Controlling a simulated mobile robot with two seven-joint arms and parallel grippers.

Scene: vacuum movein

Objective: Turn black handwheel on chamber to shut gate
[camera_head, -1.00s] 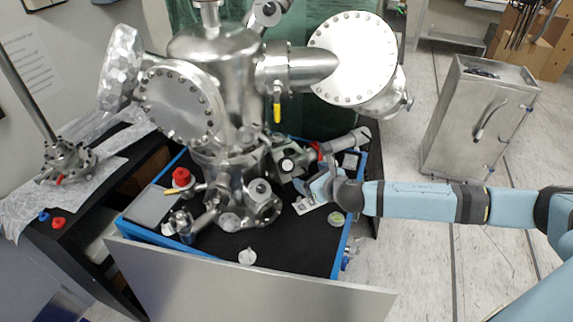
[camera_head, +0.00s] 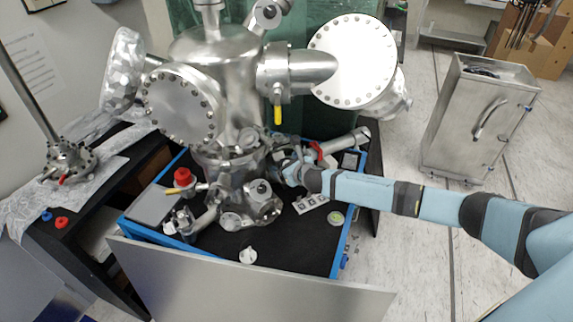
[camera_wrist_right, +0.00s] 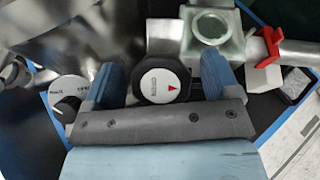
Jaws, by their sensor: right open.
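The black handwheel (camera_wrist_right: 163,82) has a round white face with a red arrow and shows in the right wrist view. My right gripper (camera_wrist_right: 161,80) is open, with one blue finger on each side of the handwheel. Narrow gaps show between the fingers and the wheel, so I see no clear contact. In the head view my right gripper (camera_head: 284,168) is at the lower right side of the steel chamber (camera_head: 216,75) and hides the handwheel. My left gripper is not in view.
A red lever (camera_wrist_right: 266,47) on a steel tube is right of the handwheel. A white-faced knob (camera_wrist_right: 68,92) is at the left. A red-capped valve (camera_head: 182,176) stands on the blue-edged table (camera_head: 300,235). A steel cabinet (camera_head: 478,120) stands at the right.

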